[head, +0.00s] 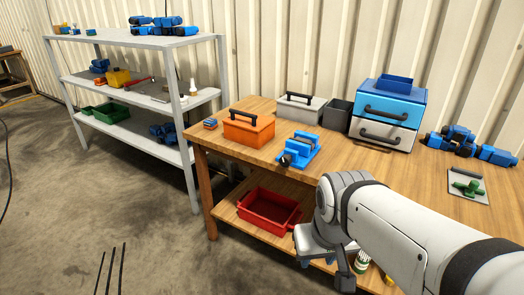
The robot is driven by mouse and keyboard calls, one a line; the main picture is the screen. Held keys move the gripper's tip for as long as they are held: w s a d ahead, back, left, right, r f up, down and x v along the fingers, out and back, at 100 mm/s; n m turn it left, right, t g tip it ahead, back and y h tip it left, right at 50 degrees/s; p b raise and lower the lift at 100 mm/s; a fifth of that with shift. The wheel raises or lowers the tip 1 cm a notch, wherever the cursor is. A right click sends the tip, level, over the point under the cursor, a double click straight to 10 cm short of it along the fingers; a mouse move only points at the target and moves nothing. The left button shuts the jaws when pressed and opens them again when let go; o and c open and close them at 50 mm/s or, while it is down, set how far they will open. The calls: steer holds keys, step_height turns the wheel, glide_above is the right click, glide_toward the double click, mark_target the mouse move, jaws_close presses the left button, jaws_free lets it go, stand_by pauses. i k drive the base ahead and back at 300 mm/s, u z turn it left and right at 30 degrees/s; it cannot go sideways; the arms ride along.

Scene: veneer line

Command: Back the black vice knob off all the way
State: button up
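The blue vice (300,149) sits on the wooden workbench near its front edge, left of the middle. Its black knob (286,159) sticks out at the vice's front left, toward the bench edge. How far the knob is screwed in is too small to tell. My gripper (318,262) hangs in front of the bench, below and to the right of the vice and clear of the knob. It points down, and its fingers are small and partly hidden, so their opening is unclear.
An orange toolbox (249,128) stands left of the vice, a grey toolbox (300,108) behind it. A blue drawer unit (390,104) stands to the right. A red bin (269,208) is on the lower shelf. A grey shelving rack (137,81) stands left; the floor in front is open.

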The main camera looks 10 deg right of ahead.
mark_target(286, 160)
steer(key=z, duration=0.2)
steer(key=i, duration=0.85)
steer(key=u, duration=0.1)
